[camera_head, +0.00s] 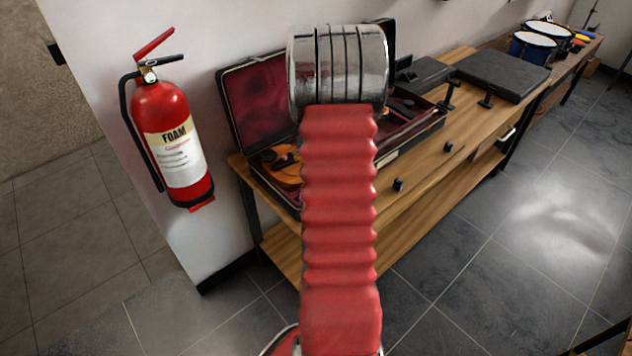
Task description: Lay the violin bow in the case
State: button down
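The open violin case (262,98) lies on the wooden bench, its lid raised at the back and lined in dark red. An orange-brown violin (283,167) shows in its left end. My red arm and its metal joint cross in front of the case and hide its middle. The right end of the case shows red lining and a dark rim. I cannot make out the violin bow. My gripper is not in view; it may be behind my arm.
The wooden bench (425,170) runs back to the right, with small black objects (398,185) near its front edge. Dark flat slabs (502,74) and drums (533,47) stand farther along. A red fire extinguisher (172,135) hangs at left. The tiled floor at right is clear.

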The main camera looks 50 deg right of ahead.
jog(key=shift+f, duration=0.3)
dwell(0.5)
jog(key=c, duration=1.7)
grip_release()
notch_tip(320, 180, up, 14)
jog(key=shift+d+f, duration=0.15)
